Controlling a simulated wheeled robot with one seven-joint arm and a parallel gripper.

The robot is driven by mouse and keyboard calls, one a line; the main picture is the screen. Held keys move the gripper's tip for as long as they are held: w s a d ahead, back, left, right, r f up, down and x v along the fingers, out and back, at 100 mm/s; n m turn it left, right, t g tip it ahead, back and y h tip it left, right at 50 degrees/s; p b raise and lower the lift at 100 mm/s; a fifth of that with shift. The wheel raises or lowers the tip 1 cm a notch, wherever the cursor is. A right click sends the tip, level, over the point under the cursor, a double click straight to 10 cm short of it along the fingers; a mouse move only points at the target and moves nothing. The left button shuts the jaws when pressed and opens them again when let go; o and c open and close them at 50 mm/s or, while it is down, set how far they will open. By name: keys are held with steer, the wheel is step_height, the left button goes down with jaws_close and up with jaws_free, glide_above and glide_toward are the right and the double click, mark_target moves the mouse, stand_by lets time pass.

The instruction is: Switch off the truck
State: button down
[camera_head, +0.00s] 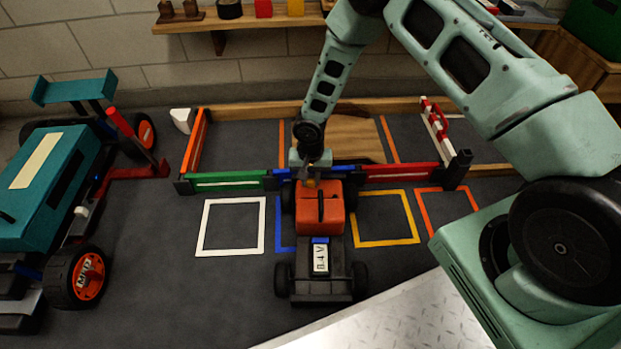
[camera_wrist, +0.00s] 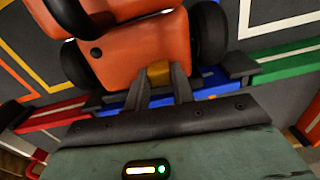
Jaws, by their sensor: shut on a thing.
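The small orange truck (camera_head: 320,206) stands on the dark floor in the middle, with black wheels and a battery marked 8.4 V (camera_head: 320,257) at its near end. In the wrist view its orange body (camera_wrist: 140,48) fills the upper middle. My gripper (camera_head: 308,180) is low at the truck's far end. In the wrist view my gripper (camera_wrist: 160,84) has its fingertips close together on a small yellow piece (camera_wrist: 158,72) at the orange body. The fingers partly hide this piece, and I cannot tell whether it is a switch.
A larger teal car (camera_head: 45,185) with orange-rimmed wheels stands at the left. A low barrier with green (camera_head: 225,180), blue and red (camera_head: 400,172) sections runs beside my gripper. White (camera_head: 231,200) and yellow (camera_head: 416,226) floor outlines flank the truck. Open floor lies between it and the teal car.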

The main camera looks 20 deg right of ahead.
steer(key=c, duration=1.2)
jaws_free()
steer(key=shift+o, duration=0.2)
steer(key=shift+r, duration=0.15)
step_height(320, 180, up, 17)
steer(key=p, duration=0.9)
steer(key=shift+r, duration=0.15)
step_height(320, 180, up, 12)
steer(key=r+n+p, duration=0.1)
steer(key=n+p, duration=0.1)
steer(key=n, duration=0.1)
glide_above(310, 180)
steer(key=s+a, duration=0.4)
steer(key=a, duration=0.1)
steer(key=s+a+r+n+p, duration=0.1)
steer(key=s+a+r+n, duration=0.1)
steer(key=s+r, duration=0.45)
steer(key=s+r+n+p, duration=0.2)
steer(key=s+r+n, duration=0.2)
steer(key=s+r, duration=0.45)
steer(key=s+r+n+p, duration=0.1)
steer(key=s+r+n, duration=0.2)
steer(key=s+r, duration=0.55)
step_height(310, 180, up, 36)
steer(key=s+p, duration=0.2)
steer(key=p, duration=3.6)
steer(key=shift+f+y, duration=0.25)
steer(key=shift+y, duration=0.05)
